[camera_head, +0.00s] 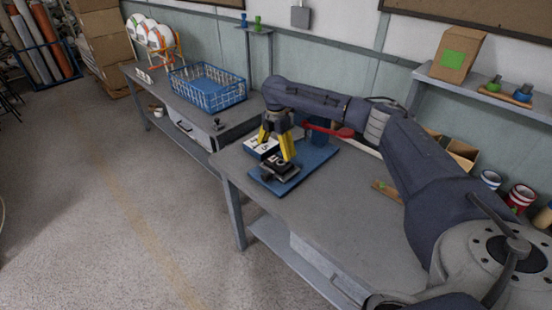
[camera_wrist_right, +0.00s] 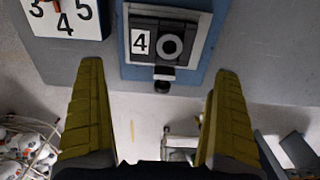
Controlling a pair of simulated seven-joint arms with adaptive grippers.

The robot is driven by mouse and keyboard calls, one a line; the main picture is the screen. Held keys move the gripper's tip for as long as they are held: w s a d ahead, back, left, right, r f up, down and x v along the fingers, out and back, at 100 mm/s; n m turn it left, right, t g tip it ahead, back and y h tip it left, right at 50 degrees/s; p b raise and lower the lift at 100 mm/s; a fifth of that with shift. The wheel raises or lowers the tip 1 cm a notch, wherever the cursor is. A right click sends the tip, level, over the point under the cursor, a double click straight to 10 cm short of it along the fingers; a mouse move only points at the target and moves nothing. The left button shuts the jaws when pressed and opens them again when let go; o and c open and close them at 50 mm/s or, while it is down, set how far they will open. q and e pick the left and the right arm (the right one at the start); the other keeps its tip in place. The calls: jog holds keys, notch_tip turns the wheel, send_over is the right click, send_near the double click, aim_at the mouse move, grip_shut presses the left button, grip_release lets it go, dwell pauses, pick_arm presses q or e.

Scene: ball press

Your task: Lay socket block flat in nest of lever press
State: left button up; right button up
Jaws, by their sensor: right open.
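The socket block (camera_wrist_right: 158,42) is dark, with a white "4" label and a grey ring around a round socket. It appears to lie level in the grey nest (camera_wrist_right: 208,42) on the blue base plate of the lever press; I cannot tell if it is fully seated. In the head view the dark block (camera_head: 280,165) is below my right gripper (camera_head: 277,147). The right gripper's yellow fingers are open and empty, spread wide in the right wrist view (camera_wrist_right: 157,76), with the block beyond their tips. The press's red lever (camera_head: 328,128) is partly behind my arm. My left gripper is out of view.
A white number card (camera_wrist_right: 66,18) lies beside the nest. A blue wire basket (camera_head: 208,90) stands on the far bench. A wooden piece (camera_head: 386,190) and paint cans (camera_head: 520,195) are at the right. The bench front (camera_head: 310,205) is clear.

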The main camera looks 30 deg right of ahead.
jog(key=shift+r, duration=2.05)
